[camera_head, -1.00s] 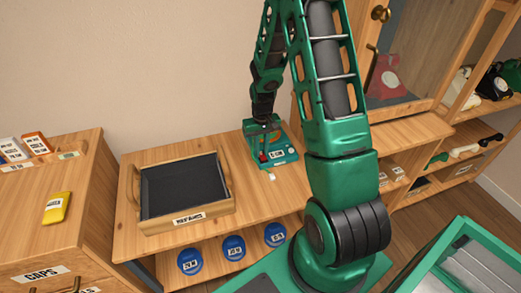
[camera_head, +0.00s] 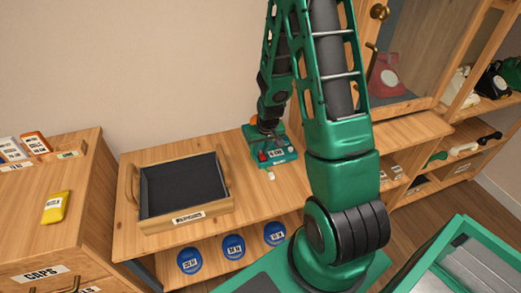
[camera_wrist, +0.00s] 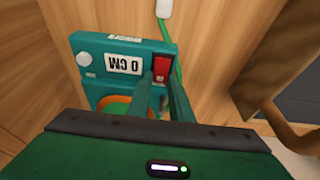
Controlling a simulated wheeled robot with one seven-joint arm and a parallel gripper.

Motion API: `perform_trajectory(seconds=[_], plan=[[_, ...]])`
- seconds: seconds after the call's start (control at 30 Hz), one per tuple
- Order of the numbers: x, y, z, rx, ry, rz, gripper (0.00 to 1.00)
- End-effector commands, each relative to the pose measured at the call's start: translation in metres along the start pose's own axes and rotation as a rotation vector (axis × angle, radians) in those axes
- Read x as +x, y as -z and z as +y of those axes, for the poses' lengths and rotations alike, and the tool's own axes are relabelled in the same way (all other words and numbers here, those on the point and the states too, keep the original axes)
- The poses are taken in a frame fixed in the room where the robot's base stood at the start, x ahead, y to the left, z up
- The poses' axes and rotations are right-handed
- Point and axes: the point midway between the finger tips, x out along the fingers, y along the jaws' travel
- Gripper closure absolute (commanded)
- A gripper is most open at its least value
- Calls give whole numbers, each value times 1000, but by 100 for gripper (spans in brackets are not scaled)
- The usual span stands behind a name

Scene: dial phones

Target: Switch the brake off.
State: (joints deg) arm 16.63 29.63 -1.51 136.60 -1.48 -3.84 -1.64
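A teal device (camera_head: 284,162) sits on the wooden bench; it also shows in the wrist view (camera_wrist: 90,74). Beside the label is a red rocker switch (camera_wrist: 161,68), also visible at the device's front left in the head view (camera_head: 262,156). I cannot tell which way the switch is set. My gripper (camera_wrist: 161,85) is over the device, its two fingers apart with nothing held between them. The fingertips are close to the switch's near end; contact is unclear. An orange round part (camera_wrist: 118,101) is partly hidden behind my left finger.
A white plug end (camera_wrist: 165,8) on a green cable lies in front of the device. A dark-lined wooden tray (camera_head: 153,226) stands to the left on the bench. A wooden cabinet (camera_head: 420,50) rises to the right. Bare bench lies between tray and device.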

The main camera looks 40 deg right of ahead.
Motion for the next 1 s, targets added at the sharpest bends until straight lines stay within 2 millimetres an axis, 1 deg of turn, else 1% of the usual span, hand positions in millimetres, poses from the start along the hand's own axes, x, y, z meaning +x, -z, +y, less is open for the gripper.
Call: perform_trajectory(seconds=[0.03,0.07,0.37,0.47,0.57,0.67,1.0], plan=[[0,0,-1,0,1,0,69],[0,0,-1,0,1,0,62],[0,0,0,0,0,-1,62],[-4,0,0,0,0,0,62],[-13,1,0,0,0,1,62],[-26,1,0,0,0,2,62],[-77,1,-1,0,0,3,62]])
